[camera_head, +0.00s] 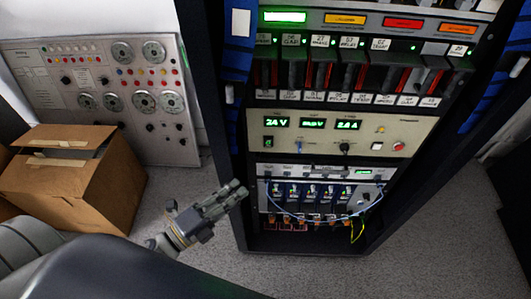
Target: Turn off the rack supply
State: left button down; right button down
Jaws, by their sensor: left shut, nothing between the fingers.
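The rack supply (325,133) is a beige panel across the middle of the dark rack. Its green displays are lit, one reading 24 V. A small dark green rocker switch (268,142) sits at its left end, and a red round button (398,146) at its right end. A dark knob (344,147) and a small blue-tipped toggle lie between them. My left gripper (238,189) is shut and empty, in front of the rack's lower left edge, below the supply's left end and apart from the panel. My right gripper is not in view.
Above the supply are several modules with red handles and lit green lights (380,75). Below it, a unit with blue cables (320,215) hangs loose wires. A cardboard box (75,175) and a grey control panel (60,75) stand at left. Grey floor is free at right.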

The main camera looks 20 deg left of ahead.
aim_at(268, 142)
pick_arm(q)
jog(key=w+a+p+x, duration=0.1)
jog(key=a+p+x, duration=0.1)
jog(key=x, duration=1)
jog(key=shift+w+p, duration=0.5)
jog(key=shift+p, duration=0.1)
jog(key=shift+r, duration=0.15)
jog(key=p, duration=0.2)
jog(key=shift+w+a+r+n+g+p, duration=0.15)
jog(key=shift+w+r+n+g+p, duration=0.1)
jog(key=shift+w+n+g+p, duration=0.1)
jog(key=shift+s, duration=0.1)
